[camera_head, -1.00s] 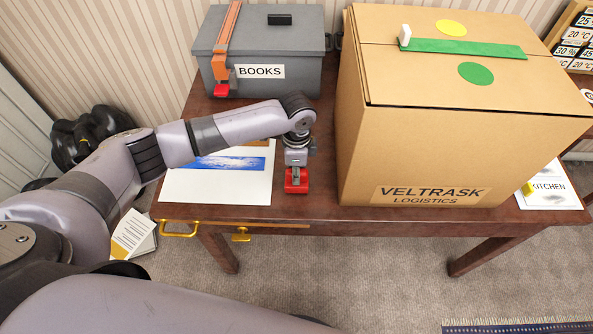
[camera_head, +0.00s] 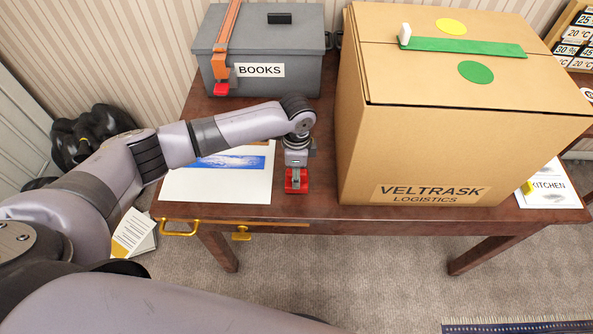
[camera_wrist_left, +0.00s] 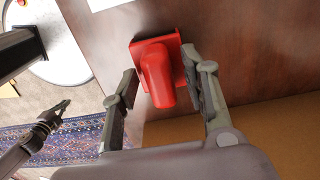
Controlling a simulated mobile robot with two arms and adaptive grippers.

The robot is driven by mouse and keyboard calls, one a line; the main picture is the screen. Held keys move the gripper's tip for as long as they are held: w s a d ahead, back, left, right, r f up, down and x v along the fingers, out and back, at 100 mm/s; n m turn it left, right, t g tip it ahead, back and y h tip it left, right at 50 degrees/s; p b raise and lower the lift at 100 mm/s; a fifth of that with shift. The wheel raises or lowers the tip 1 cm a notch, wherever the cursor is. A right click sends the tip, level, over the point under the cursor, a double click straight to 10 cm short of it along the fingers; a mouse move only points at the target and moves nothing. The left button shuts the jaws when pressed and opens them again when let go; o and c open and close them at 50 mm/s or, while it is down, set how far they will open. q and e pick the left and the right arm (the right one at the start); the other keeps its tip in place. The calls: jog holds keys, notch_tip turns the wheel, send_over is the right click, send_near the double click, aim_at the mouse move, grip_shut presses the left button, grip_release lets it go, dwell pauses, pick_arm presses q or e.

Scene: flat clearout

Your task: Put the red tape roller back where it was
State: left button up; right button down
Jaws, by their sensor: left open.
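The red tape roller (camera_head: 296,188) stands on the brown table near its front edge, between the picture sheet and the large carton. In the left wrist view it shows as a red flat part with a rounded red body (camera_wrist_left: 157,73). My left gripper (camera_head: 297,174) is directly over it, pointing down. In the left wrist view its open fingers (camera_wrist_left: 161,72) lie on either side of the roller; whether they touch it I cannot tell. The gripper hides part of the roller in the head view.
A large carton (camera_head: 440,150) stands close to the right of my gripper. A grey BOOKS box (camera_head: 290,50) with an orange strap (camera_head: 227,30) stands behind. A picture sheet (camera_head: 220,188) lies to the left. The table's front edge (camera_head: 300,212) is close.

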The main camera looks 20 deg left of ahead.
pick_arm(q)
notch_tip(320, 180, up, 12)
jog(key=b, duration=0.1)
jog(key=shift+r, duration=0.2)
dwell(0.6)
